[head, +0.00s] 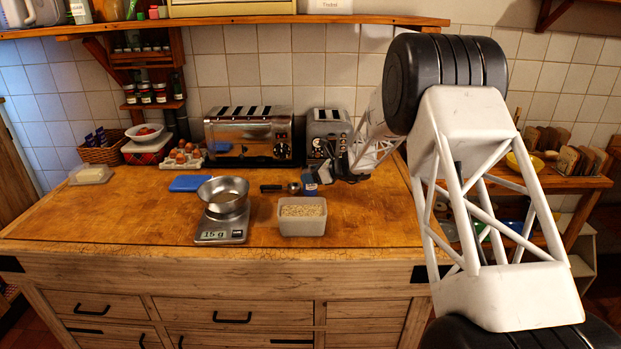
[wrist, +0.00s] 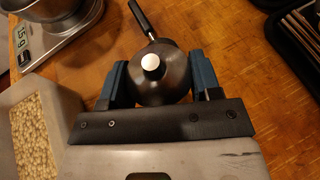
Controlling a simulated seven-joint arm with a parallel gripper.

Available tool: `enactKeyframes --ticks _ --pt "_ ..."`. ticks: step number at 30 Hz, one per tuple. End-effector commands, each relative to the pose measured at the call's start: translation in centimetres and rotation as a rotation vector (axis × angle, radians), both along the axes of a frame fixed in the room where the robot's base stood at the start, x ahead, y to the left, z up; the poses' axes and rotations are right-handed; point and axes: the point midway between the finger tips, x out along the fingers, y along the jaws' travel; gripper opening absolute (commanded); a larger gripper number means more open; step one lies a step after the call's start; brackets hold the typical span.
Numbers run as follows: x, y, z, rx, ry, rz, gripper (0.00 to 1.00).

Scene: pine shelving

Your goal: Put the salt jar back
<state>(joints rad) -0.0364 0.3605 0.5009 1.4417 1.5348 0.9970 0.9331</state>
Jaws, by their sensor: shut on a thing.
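In the head view my gripper (head: 322,179) is low over the worktop, to the right of the metal scoop (head: 293,187). The jar cannot be made out clearly there.
A tub of grains (head: 302,216) and a scale (head: 221,233) bearing a metal bowl (head: 224,192) stand nearby. Two toasters (head: 247,136) stand behind. Small spice jars (head: 145,96) fill a wall rack at left. The worktop's front left is clear.

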Motion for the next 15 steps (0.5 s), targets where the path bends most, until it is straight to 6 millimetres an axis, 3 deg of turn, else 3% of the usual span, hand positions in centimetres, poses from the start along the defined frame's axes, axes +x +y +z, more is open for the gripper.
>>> enactKeyframes --ticks 4,15 --pt "0.04 0.0 -0.9 0.001 0.0 0.0 0.25" --pt "0.04 0.0 -1.09 0.001 -0.001 -0.001 0.25"
